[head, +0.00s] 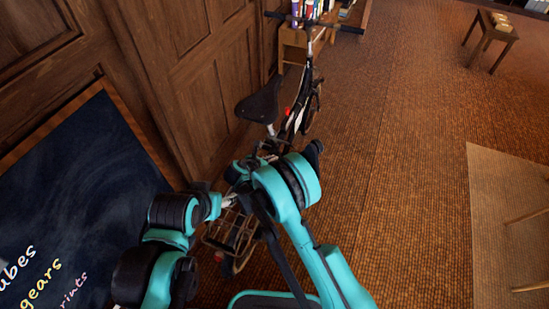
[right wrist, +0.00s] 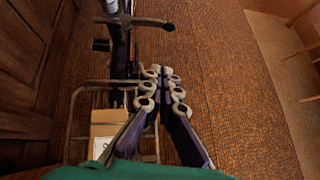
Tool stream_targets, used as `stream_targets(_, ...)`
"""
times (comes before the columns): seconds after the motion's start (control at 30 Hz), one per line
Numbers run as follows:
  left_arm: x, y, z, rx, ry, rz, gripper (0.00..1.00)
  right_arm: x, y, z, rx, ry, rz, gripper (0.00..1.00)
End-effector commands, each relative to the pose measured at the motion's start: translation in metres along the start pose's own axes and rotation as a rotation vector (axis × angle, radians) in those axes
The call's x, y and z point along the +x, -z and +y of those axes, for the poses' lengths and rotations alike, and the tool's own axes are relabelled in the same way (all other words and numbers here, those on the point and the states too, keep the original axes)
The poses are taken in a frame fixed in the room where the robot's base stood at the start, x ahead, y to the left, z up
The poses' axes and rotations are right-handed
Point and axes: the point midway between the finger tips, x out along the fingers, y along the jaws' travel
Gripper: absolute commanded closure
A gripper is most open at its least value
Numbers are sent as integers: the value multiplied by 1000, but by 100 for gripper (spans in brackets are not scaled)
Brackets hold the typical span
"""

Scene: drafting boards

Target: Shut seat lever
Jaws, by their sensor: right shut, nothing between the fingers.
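A bicycle stands beside the wooden wall, with its black saddle (head: 262,103) on a post. In the right wrist view, a dark bar with a rounded end (right wrist: 152,22) sticks out rightward from the post. It may be the seat lever, but I cannot tell its position for certain. My right gripper (right wrist: 163,73) is shut and empty behind the post, its fingers pointing toward the bar with a gap between. The rear rack (right wrist: 72,105) is below and left of the fingers. In the head view my right arm hides part of the bicycle behind the saddle. My left gripper does not show.
A tan box (right wrist: 106,130) sits in the rear rack. A dark lettered board (head: 75,190) leans at the left by the wooden panels (head: 190,60). A small table (head: 490,38) stands far right. The carpet (head: 400,150) right of the bicycle is clear.

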Motion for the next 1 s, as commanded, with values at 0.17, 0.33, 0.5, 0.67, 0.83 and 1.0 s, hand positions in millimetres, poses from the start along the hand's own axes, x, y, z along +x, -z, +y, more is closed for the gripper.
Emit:
stream_targets(0.17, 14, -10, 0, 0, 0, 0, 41, 43, 3, -1, 2, 3, -1, 100)
stream_targets(0.33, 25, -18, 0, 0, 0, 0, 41, 78, 3, 0, 2, 2, 0, 100)
stream_targets(0.5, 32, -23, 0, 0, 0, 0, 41, 92, -19, -1, 2, 1, 0, 100)
stream_targets(0.67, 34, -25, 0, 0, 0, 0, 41, 98, -30, 0, 2, 1, 0, 100)
stream_targets(0.83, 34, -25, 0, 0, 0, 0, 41, 99, -33, 0, 1, 0, 0, 100)
stream_targets(1.0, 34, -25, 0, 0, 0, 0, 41, 99, -33, 0, 1, 0, 0, 100)
